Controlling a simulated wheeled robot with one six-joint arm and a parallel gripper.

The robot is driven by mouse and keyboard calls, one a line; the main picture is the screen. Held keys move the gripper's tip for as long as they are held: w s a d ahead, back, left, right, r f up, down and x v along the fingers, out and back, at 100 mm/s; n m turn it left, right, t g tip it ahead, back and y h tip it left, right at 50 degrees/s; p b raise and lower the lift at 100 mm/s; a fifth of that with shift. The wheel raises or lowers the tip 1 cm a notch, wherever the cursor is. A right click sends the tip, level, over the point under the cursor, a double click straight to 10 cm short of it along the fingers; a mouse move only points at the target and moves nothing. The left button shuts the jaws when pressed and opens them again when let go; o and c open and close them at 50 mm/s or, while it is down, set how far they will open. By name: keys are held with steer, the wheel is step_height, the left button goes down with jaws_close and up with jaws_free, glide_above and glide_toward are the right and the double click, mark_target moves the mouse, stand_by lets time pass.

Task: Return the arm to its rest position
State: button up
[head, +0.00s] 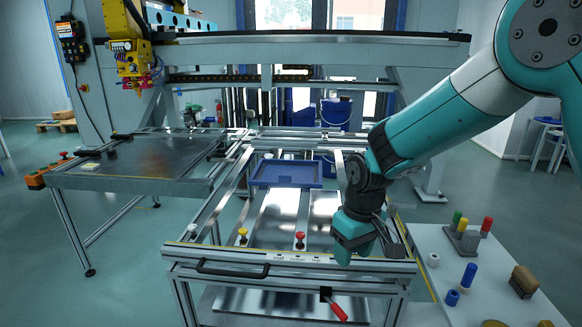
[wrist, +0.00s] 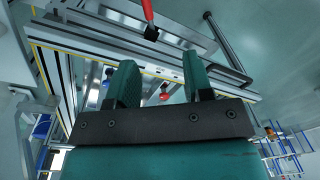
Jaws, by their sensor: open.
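My arm reaches in from the upper right of the head view. My gripper (head: 366,246) hangs over the front right of the panel fixture (head: 290,262), fingers pointing down. In the wrist view my gripper (wrist: 160,66) shows its two teal fingers spread apart with nothing between them. The fixture's red-handled lever (head: 337,308) is on its front face, below and left of the gripper. The lever's red handle (wrist: 147,10) also shows at the top of the wrist view, beyond the fingers. I cannot tell the exact clearance between gripper and front rail.
A blue tray (head: 287,174) lies further back. A white side table (head: 480,280) at right holds coloured pegs and blocks. A metal-topped table (head: 130,165) stands left.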

steer(key=s+r+y, duration=0.1)
steer(key=s+r, duration=0.3)
steer(key=s, duration=0.5)
steer(key=s+r+n+y, duration=0.1)
steer(key=s+r, duration=0.4)
steer(key=s, duration=0.3)
steer(key=s+r+y, duration=0.1)
steer(key=s+r, duration=0.3)
steer(key=s, duration=0.5)
step_height(320, 180, up, 15)
steer(key=p, duration=1.5)
steer(key=shift+w+d+f, duration=0.15)
steer(key=shift+w+d, duration=0.05)
steer(key=shift+w, duration=0.15)
steer(key=shift+c, duration=0.2)
